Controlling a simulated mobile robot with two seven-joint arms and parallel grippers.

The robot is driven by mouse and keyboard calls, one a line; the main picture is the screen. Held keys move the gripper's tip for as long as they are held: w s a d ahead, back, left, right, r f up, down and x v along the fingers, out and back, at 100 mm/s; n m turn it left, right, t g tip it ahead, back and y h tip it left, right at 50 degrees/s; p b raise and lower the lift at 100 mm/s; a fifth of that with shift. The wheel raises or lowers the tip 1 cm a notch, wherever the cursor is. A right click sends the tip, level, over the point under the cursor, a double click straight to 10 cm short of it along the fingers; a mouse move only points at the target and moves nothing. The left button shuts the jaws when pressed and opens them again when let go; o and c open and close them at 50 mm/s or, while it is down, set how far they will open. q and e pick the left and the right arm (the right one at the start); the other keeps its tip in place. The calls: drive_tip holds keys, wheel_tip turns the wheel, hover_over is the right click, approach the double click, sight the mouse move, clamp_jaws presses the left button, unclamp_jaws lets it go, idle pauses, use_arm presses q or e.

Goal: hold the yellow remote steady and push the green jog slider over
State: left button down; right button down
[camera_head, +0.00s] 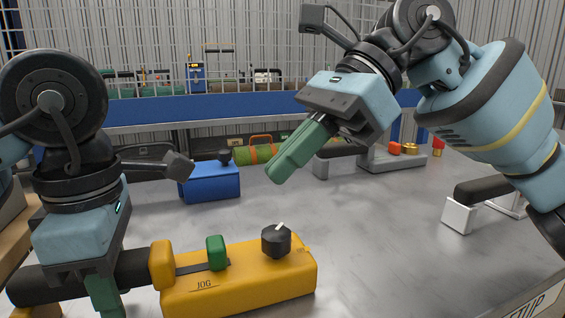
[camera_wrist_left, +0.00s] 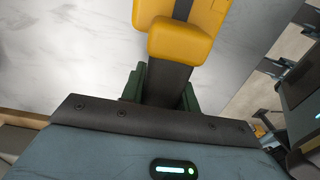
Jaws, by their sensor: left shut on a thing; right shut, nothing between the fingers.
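The yellow remote (camera_head: 245,285) lies on the grey table in the front middle, marked JOG. On its top are a green jog slider (camera_head: 216,252), near the right end of a dark slot, and a black dial (camera_head: 276,241). My left gripper (camera_head: 103,295) is shut on the remote's black handle (camera_head: 135,269) at its left end. In the left wrist view, its green fingers (camera_wrist_left: 160,90) sit either side of the handle beside the yellow end (camera_wrist_left: 182,40). My right gripper (camera_head: 280,172) is shut and empty, above and beyond the slider, touching nothing.
A blue box (camera_head: 210,184) with a dark knob stands behind the remote. Farther back lie a green roll (camera_head: 250,154) and grey fixtures (camera_head: 392,162). A white bracket with a black handle (camera_head: 484,191) is at right. The table between is clear.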

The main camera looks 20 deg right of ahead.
use_arm(q)
drive_tip(key=shift+f, duration=0.3)
drive_tip(key=c, duration=1)
unclamp_jaws()
drive_tip(key=shift+r, duration=0.1)
drive_tip(key=shift+o, duration=0.2)
drive_tip(key=shift+r, duration=0.15)
wheel_tip(320, 180, up, 12)
drive_tip(key=shift+f, duration=0.1)
